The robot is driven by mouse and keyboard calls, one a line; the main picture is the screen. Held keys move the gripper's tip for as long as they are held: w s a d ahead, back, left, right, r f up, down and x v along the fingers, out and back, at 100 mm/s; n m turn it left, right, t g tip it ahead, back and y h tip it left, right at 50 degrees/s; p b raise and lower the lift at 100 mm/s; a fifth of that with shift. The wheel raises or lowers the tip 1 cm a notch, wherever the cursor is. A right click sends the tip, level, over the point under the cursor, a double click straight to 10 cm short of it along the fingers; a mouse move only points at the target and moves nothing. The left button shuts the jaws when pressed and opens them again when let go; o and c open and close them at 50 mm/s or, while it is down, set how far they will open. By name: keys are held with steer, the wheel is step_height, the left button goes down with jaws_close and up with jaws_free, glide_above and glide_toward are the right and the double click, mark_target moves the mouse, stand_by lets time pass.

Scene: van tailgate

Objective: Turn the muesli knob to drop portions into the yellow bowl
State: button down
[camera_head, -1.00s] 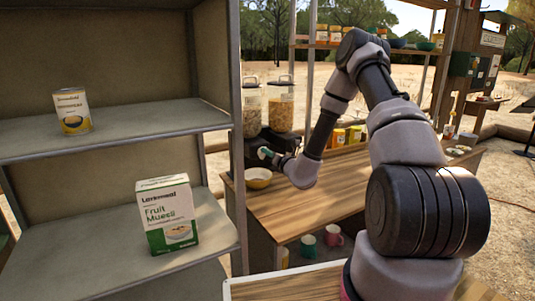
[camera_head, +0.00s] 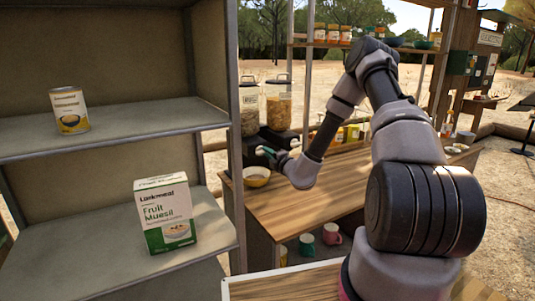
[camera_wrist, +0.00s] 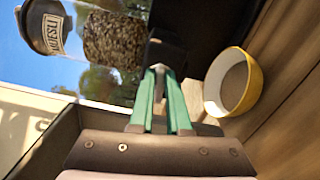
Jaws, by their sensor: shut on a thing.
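My gripper (camera_head: 264,151) is at the front of the base. In the wrist view, its green fingers (camera_wrist: 160,72) are shut on the dispenser's knob, which they mostly hide. The yellow bowl (camera_head: 256,182) stands on the wooden counter below the gripper.
A second dispenser (camera_head: 278,105) stands to the right. The wooden counter (camera_head: 300,195) is clear in the middle, with jars (camera_head: 352,133) at its back. At left, a grey shelf (camera_head: 110,142) holds a can (camera_head: 69,111) and a Fruit Muesli box (camera_head: 165,215).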

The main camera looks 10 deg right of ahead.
steer(key=shift+f+m, duration=0.15)
steer(key=shift+m, duration=0.75)
steer(key=c, duration=0.9)
jaws_free()
steer(key=shift+s+d, duration=0.1)
steer(key=shift+s, duration=0.05)
steer(key=v, duration=1)
steer(key=shift+s, duration=0.25)
steer(key=shift+d, duration=0.1)
